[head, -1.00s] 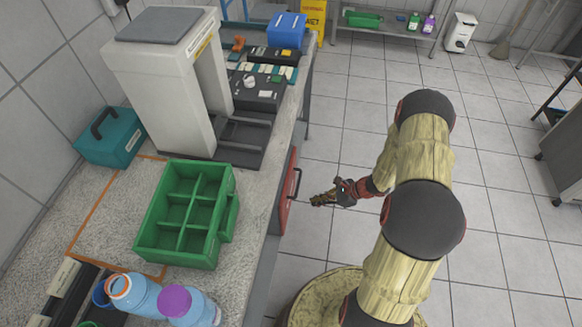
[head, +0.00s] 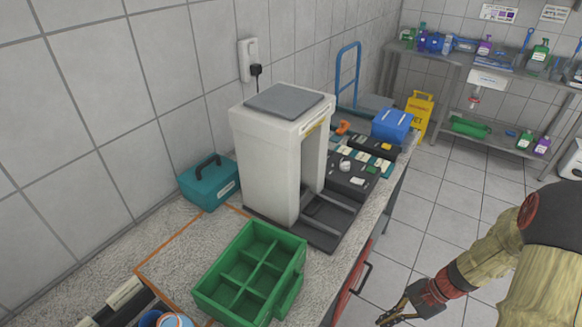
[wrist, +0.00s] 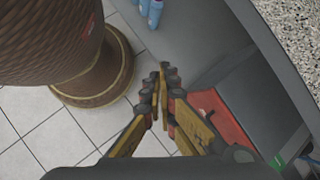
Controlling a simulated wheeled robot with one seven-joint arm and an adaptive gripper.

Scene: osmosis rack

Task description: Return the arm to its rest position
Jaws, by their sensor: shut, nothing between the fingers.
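My gripper (head: 392,318) is at the bottom right of the head view, beside the front of the counter and over the tiled floor. In the wrist view my gripper (wrist: 160,72) points down past the counter's side, its two fingertips together with nothing between them. My arm (head: 480,265) reaches in from the right edge of the head view, bent, and its base is out of that view.
The counter (head: 335,275) holds a green divided crate (head: 262,296), a white machine (head: 270,160), a teal case (head: 208,182) and a blue box (head: 392,124). A red drawer front with a handle (head: 364,278) is close to my gripper.

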